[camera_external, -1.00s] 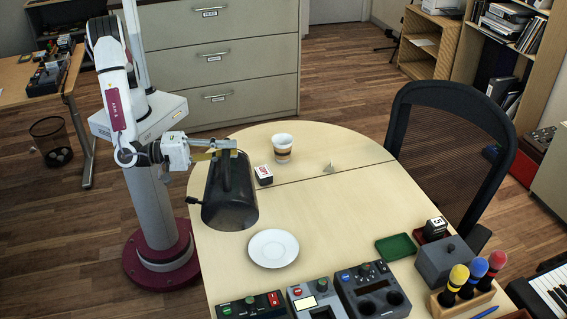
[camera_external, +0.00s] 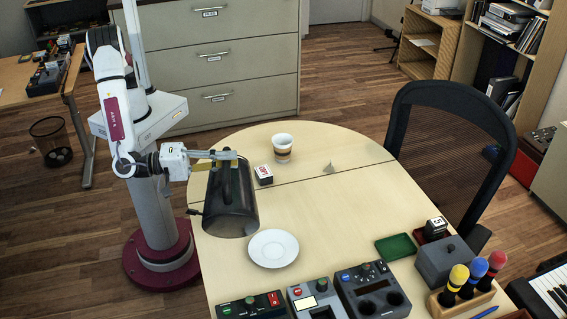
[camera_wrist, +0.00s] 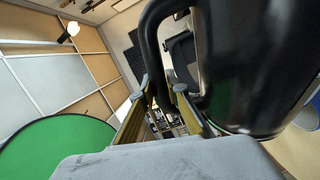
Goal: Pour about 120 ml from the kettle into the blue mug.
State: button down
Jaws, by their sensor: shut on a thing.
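The kettle (camera_external: 238,216) is dark and glossy, at the left side of the round-ended table. My gripper (camera_external: 230,160) is shut on its handle. In the wrist view the fingers of my gripper (camera_wrist: 160,92) close around the black handle, and the kettle body (camera_wrist: 250,70) fills the right side. A small dark part sticks out at the kettle's lower left; I cannot tell whether it is the spout.
A white saucer (camera_external: 273,259) lies just in front and right of the kettle. Control boxes (camera_external: 368,290), a green tray (camera_external: 396,246) and a grey box (camera_external: 445,258) line the front right. The table's right middle is mostly clear.

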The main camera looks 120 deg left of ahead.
aim_at(226, 176)
jog(key=shift+w+d+f+m, duration=0.35)
jog(key=shift+d+f+m, duration=0.05)
jog(key=shift+d, duration=0.2)
jog(key=shift+w+d+f+m, duration=0.35)
jog(key=shift+d+m, duration=0.05)
jog(key=shift+d, duration=0.15)
jog(key=shift+w+d+f, duration=0.1)
jog(key=shift+d+f, duration=0.1)
jog(key=shift+w+d+m, duration=0.2)
jog(key=shift+d+m, duration=0.05)
jog(key=shift+m, duration=0.15)
jog(key=shift+w+d, duration=0.15)
jog(key=shift+d, duration=0.1)
